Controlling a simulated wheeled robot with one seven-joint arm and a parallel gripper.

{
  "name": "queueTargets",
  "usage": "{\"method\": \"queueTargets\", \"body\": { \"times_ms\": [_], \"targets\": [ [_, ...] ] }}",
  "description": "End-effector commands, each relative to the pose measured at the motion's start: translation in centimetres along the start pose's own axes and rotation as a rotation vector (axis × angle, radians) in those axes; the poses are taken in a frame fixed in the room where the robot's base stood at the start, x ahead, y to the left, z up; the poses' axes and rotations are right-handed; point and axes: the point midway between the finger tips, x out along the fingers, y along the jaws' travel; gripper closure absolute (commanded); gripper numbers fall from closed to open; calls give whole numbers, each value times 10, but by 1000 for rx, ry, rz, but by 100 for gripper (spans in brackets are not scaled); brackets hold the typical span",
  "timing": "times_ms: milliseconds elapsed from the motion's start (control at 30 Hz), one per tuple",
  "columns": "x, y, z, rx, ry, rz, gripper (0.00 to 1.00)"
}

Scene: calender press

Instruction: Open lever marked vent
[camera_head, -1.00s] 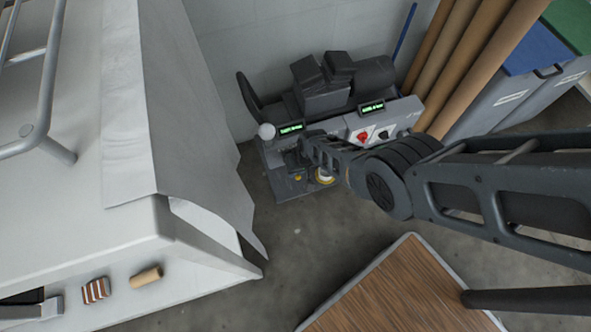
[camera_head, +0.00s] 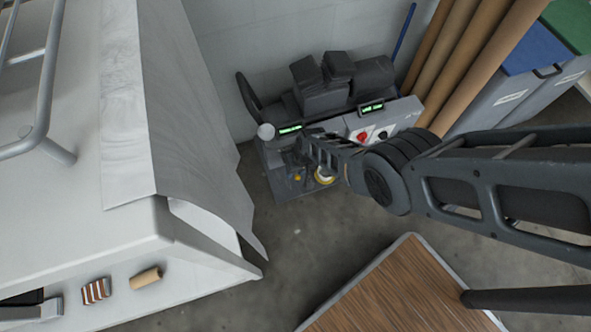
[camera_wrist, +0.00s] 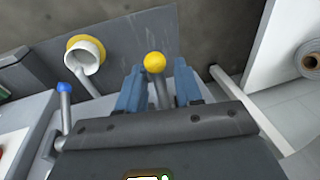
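A lever with a yellow ball knob (camera_wrist: 155,62) stands between the two blue fingers of my gripper (camera_wrist: 158,74) in the wrist view. The fingers are apart, with gaps visible on both sides of the lever. A second lever with a blue knob (camera_wrist: 64,87) stands to the left, outside the fingers. No vent marking is legible, so I cannot tell which lever bears it. In the head view, the machine (camera_head: 356,127) stands by the wall, and my gripper reaches down at its front left, largely hidden by my wrist.
A white spout with a yellow ring (camera_wrist: 84,55) is left of the fingers; its ring also shows in the head view. A red knob (camera_head: 362,136) is on the machine's front. A white-draped machine (camera_head: 120,220) fills the left, and a wooden tabletop (camera_head: 400,290) the bottom. Tubes (camera_head: 455,75) lean behind.

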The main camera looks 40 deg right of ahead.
Motion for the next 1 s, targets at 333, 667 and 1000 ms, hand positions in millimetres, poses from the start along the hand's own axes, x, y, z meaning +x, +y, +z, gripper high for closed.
{"method": "queueTargets", "body": {
  "times_ms": [333, 667, 1000],
  "targets": [
    [-37, -1, 0, 2, 1, 0, 65],
    [-73, 0, 0, 0, 0, 0, 65],
    [-78, 0, 0, 0, -1, 0, 65]
  ]
}}
